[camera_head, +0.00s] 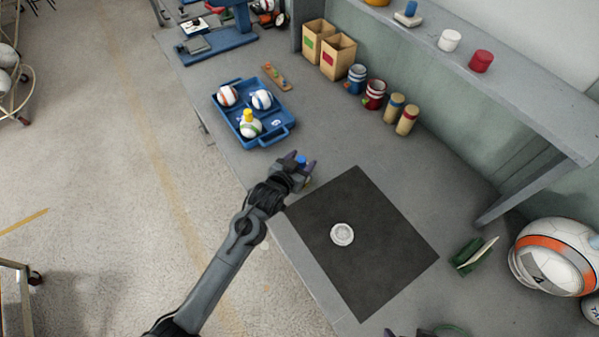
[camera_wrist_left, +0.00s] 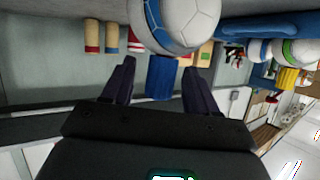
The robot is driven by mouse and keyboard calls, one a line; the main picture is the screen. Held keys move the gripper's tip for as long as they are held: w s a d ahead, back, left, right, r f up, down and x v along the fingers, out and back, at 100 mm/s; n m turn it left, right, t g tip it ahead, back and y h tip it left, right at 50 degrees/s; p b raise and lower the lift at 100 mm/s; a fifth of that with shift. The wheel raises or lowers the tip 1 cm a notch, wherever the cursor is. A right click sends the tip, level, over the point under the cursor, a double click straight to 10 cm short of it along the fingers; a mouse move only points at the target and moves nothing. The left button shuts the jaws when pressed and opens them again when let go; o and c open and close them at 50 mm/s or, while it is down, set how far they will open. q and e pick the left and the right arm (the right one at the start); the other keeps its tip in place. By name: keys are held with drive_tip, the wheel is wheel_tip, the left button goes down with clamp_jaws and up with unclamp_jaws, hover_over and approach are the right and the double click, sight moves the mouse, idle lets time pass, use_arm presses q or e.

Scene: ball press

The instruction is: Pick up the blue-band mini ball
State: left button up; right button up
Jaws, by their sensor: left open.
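A white ball with a blue band (camera_wrist_left: 178,22) fills the top middle of the left wrist view. A blue knob (camera_wrist_left: 160,76) at its lower side stands between the spread fingers of my left gripper (camera_wrist_left: 160,88). The fingers are apart, with gaps beside the knob. In the head view this gripper (camera_head: 301,163) is over the bench front, left of the dark mat, with blue between its fingers; the ball beneath is hidden. Another white ball with blue marks (camera_head: 262,99) lies in the blue tray (camera_head: 272,138). Only dark tips of my right gripper (camera_head: 415,332) show at the bottom edge.
The tray also holds an orange-marked ball (camera_head: 227,95) and a green-marked ball (camera_head: 251,129) with a yellow knob. A white round piece (camera_head: 342,234) sits on the dark mat (camera_head: 385,265). Cans and canisters (camera_head: 407,120) line the back.

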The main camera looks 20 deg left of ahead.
use_arm(q)
clamp_jaws()
drive_tip(key=shift+r, duration=0.2)
idle(0.3)
